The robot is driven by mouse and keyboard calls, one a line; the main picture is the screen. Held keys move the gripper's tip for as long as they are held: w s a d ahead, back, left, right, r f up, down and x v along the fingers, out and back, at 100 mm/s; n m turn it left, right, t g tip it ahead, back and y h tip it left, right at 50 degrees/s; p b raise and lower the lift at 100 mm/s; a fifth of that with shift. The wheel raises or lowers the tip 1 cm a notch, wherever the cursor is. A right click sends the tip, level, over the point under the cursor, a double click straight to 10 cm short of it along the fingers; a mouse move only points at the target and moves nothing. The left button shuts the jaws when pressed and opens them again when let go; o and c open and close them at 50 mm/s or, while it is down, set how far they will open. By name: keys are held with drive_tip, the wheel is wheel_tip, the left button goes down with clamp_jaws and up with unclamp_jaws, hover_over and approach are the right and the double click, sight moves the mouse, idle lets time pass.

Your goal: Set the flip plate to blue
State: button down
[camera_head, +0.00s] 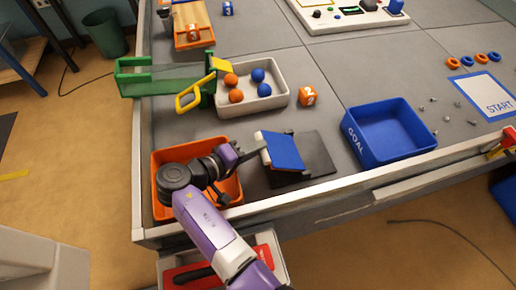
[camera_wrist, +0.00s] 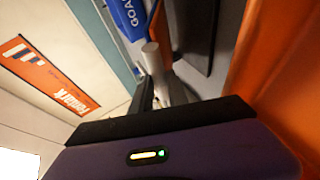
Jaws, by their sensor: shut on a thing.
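The flip plate (camera_head: 287,150) is tilted above its dark base (camera_head: 312,160), with its blue face showing in the head view. In the wrist view a grey rounded piece (camera_wrist: 152,58), apparently part of the flip plate, lies at the dark fingers (camera_wrist: 158,88).
An orange bin (camera_head: 160,208) stands under my arm. The blue GOAL bin (camera_head: 392,157) is to the right, its wall also in the wrist view (camera_wrist: 130,18). A white tray (camera_head: 282,98) with several balls and an orange numbered cube (camera_head: 308,96) are behind. The table's raised front edge is close.

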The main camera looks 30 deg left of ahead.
drive_tip(key=shift+s+f, duration=0.25)
drive_tip(key=shift+f, duration=0.55)
drive_tip(key=shift+s+f, duration=0.1)
drive_tip(key=c, duration=1.3)
unclamp_jaws()
drive_tip(key=shift+a, duration=0.1)
drive_tip(key=shift+r, duration=0.25)
drive_tip(key=v, duration=0.7)
drive_tip(key=shift+s+a+r, duration=0.15)
drive_tip(key=shift+s+r, duration=0.05)
drive_tip(key=shift+r, duration=0.05)
